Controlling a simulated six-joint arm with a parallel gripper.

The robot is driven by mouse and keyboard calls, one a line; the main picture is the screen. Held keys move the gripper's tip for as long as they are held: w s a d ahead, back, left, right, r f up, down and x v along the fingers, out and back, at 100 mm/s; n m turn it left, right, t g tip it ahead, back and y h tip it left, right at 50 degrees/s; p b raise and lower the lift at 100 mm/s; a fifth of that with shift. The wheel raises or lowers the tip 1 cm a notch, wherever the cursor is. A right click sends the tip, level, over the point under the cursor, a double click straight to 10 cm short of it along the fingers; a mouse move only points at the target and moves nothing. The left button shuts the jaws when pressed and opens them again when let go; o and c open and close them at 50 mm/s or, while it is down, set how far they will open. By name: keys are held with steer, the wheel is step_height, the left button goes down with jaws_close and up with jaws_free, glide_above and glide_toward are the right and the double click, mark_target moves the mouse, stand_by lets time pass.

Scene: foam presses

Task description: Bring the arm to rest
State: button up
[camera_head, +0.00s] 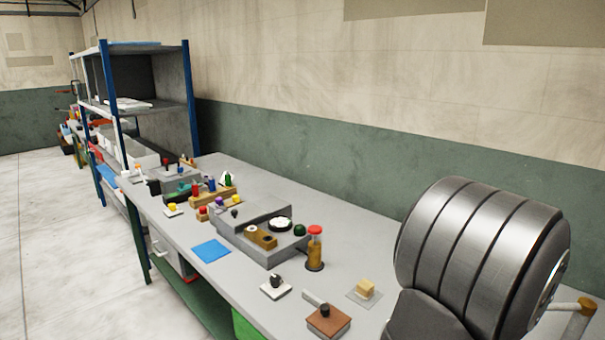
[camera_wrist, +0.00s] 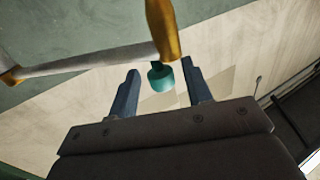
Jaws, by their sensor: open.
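In the wrist view my gripper (camera_wrist: 160,66) is open, its two dark blue-grey fingers standing well apart. I see nothing held between them. A teal knob-like piece (camera_wrist: 161,77) shows between the fingertips, below an orange-brown cylinder (camera_wrist: 163,28); it looks beyond the fingers, but I cannot tell the distance. The wall (camera_wrist: 239,45) fills much of the background. My gripper is not visible in the head view.
A shelf rack (camera_head: 191,98) stands at the far end. A large ribbed metal body hides the bench's right end.

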steer(key=shift+w+d+m+g+h, duration=0.25)
steer(key=shift+w+m+h, duration=0.25)
steer(key=shift+w, duration=0.6)
steer(key=shift+w+d+m+g+h, duration=0.15)
steer(key=shift+w+m+g+h, duration=0.15)
steer(key=shift+w+h, duration=0.6)
steer(key=shift+w, duration=0.15)
steer(key=shift+o, duration=0.2)
steer(key=o, duration=1.2)
steer(key=shift+c, duration=0.2)
steer(key=d+r+m+g+y, duration=0.1)
steer(key=d+r+m+g, duration=0.3)
steer(key=d+r+g, duration=0.4)
steer(key=s+a+r+g+y, duration=0.4)
steer(key=s+r+g, duration=0.25)
steer(key=r, duration=0.25)
steer(key=x, duration=1)
